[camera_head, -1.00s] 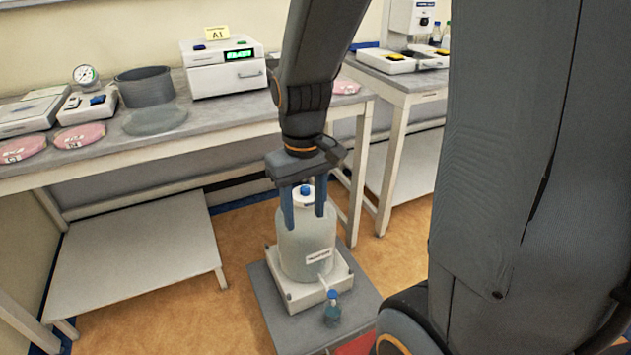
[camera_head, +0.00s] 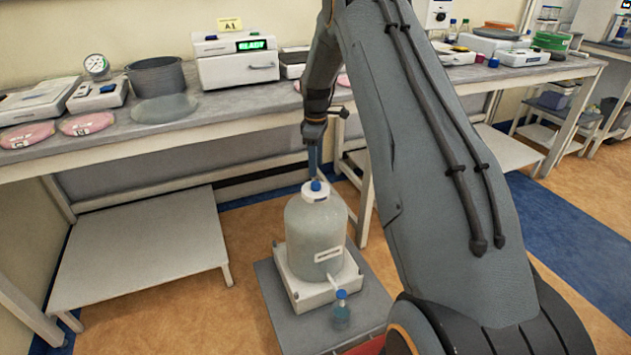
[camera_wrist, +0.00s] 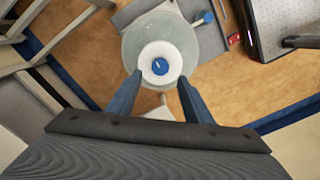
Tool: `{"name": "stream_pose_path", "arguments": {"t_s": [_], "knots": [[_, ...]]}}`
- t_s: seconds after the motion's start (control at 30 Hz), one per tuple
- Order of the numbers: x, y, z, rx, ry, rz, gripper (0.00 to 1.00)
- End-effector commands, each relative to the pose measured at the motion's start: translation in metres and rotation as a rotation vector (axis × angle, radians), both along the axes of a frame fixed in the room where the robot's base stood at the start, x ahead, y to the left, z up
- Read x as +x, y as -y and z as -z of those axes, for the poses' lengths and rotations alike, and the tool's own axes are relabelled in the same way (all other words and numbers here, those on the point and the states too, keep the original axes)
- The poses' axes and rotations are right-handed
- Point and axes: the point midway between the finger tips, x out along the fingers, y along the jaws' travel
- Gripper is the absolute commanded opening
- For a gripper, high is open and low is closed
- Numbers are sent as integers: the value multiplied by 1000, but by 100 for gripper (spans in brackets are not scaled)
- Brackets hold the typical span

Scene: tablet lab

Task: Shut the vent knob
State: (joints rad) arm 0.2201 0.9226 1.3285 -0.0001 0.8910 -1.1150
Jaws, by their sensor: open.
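The vent knob (camera_head: 316,185) is a small blue knob on the white cap of a cloudy carboy (camera_head: 315,235). In the wrist view the knob (camera_wrist: 160,66) is round with a short white line, tilted slightly off the picture's vertical, in the middle of the white cap (camera_wrist: 160,52). My gripper (camera_head: 314,170) is above the cap, seen nearly edge-on in the head view. In the wrist view its two blue fingers (camera_wrist: 158,84) are apart and empty, with the knob framed just beyond the gap between the tips. Whether they reach the knob's height is unclear.
The carboy stands on a white base (camera_head: 305,290) on a grey platform (camera_head: 285,322). A small blue-capped bottle (camera_head: 341,312) sits under its spout. A bench (camera_head: 130,150) with instruments runs behind, and a low white table (camera_head: 140,245) stands left.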

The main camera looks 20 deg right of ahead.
Motion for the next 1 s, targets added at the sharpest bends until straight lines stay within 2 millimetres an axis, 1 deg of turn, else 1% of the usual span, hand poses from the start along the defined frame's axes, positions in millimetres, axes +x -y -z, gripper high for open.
{"name": "stream_pose_path", "arguments": {"t_s": [0.2, 0.4, 0.57, 0.83, 0.87, 1.0], "knots": [[-1, -1, 33, 0, -2, 1, 46], [-1, -1, 59, 0, 0, 1, 46], [-1, -1, 69, 0, 0, 1, 46], [0, -1, 70, 0, 1, 2, 46], [-1, -1, 70, 0, 1, 2, 43], [-1, -1, 70, 0, 1, 2, 19]]}}
